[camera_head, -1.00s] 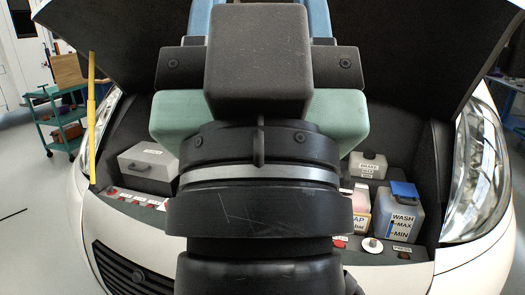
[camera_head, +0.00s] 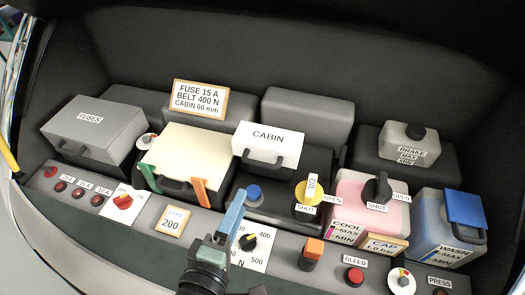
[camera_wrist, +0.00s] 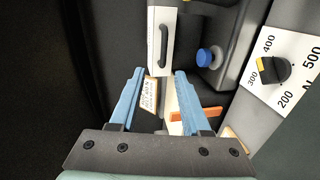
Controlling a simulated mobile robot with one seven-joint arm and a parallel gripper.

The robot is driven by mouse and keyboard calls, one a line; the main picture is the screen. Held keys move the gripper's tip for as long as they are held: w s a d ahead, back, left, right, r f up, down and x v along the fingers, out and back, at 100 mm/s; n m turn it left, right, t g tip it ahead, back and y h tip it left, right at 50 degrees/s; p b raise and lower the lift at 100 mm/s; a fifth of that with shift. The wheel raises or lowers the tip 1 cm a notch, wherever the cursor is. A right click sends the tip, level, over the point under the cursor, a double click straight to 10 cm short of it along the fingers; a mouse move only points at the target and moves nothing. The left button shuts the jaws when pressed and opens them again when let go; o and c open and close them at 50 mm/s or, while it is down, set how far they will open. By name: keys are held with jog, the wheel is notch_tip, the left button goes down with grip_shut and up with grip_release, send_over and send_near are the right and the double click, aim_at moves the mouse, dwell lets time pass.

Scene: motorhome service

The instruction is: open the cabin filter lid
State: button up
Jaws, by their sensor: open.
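The white cabin lid (camera_head: 268,144), labelled CABIN, sits at the middle of the bay with a dark handle on its front face. It looks shut. In the wrist view its white face (camera_wrist: 155,62) and black handle (camera_wrist: 163,46) lie beyond the fingertips. My gripper (camera_head: 236,210) has blue fingers and is in front of and below the lid in the head view, apart from it. In the wrist view the gripper (camera_wrist: 158,76) is open with nothing held between its fingers.
A cream box (camera_head: 190,150) with green and orange clips stands left of the lid. A blue cap (camera_head: 254,192) and yellow oil cap (camera_head: 310,193) are in front. A dial panel (camera_head: 250,245) is beside my gripper. A sign (camera_head: 201,98) stands behind.

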aim_at(260, 166)
jog(key=x, duration=0.4)
jog(key=p+x, duration=0.1)
jog(key=x, duration=0.3)
jog(key=p+x, duration=0.1)
jog(key=x, duration=0.3)
jog(key=shift+w+d+f, duration=0.1)
jog(key=shift+f, duration=0.3)
jog(key=shift+c, duration=0.2)
grip_shut()
dwell(0.7)
